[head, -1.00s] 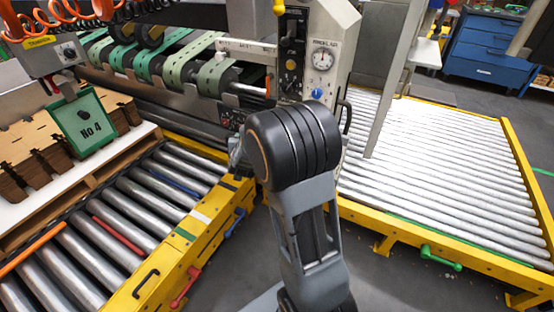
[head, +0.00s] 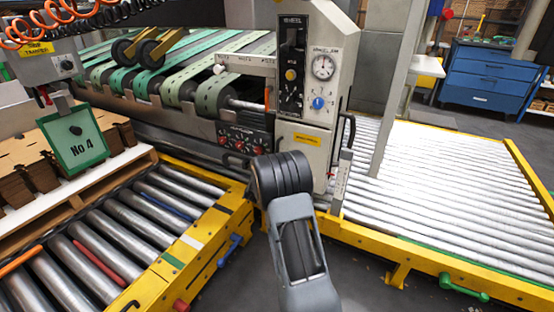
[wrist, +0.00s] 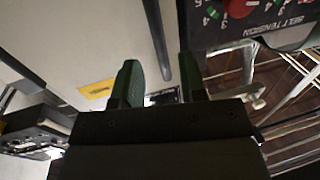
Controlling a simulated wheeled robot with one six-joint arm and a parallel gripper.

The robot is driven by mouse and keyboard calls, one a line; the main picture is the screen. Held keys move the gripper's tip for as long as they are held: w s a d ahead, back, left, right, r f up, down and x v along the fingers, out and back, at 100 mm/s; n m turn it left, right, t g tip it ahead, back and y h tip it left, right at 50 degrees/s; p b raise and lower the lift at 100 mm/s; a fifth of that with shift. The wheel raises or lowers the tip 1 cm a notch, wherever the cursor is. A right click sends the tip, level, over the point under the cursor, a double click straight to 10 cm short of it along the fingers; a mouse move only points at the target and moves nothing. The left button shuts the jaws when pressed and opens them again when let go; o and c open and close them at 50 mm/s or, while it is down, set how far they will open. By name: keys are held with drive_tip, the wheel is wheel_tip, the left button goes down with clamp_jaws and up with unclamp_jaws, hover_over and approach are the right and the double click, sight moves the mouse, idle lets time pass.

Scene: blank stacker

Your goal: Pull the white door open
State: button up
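The white door (head: 307,148) is the pale lower front panel of the machine cabinet, with a yellow label on it. It looks closed in the head view. In the wrist view the white panel (wrist: 60,45) fills the left side, with its yellow label beside the left finger. My gripper (wrist: 160,85) is open, its two green-dark fingers apart with nothing visibly held. A dark bar (wrist: 156,38) runs down toward the gap between the fingers; whether it lies between them I cannot tell. In the head view my gripper is hidden behind my black wrist, in front of the cabinet.
A panel with red knobs (head: 245,140) is left of the door; it also shows close to the right finger in the wrist view (wrist: 240,20). Yellow-framed roller conveyors lie left (head: 130,225) and right (head: 430,190). A grey post (head: 395,100) stands right of the cabinet.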

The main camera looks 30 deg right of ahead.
drive_tip(key=shift+b+x, duration=0.5)
drive_tip(key=shift+x, duration=2.05)
drive_tip(key=shift+c, duration=0.4)
clamp_jaws()
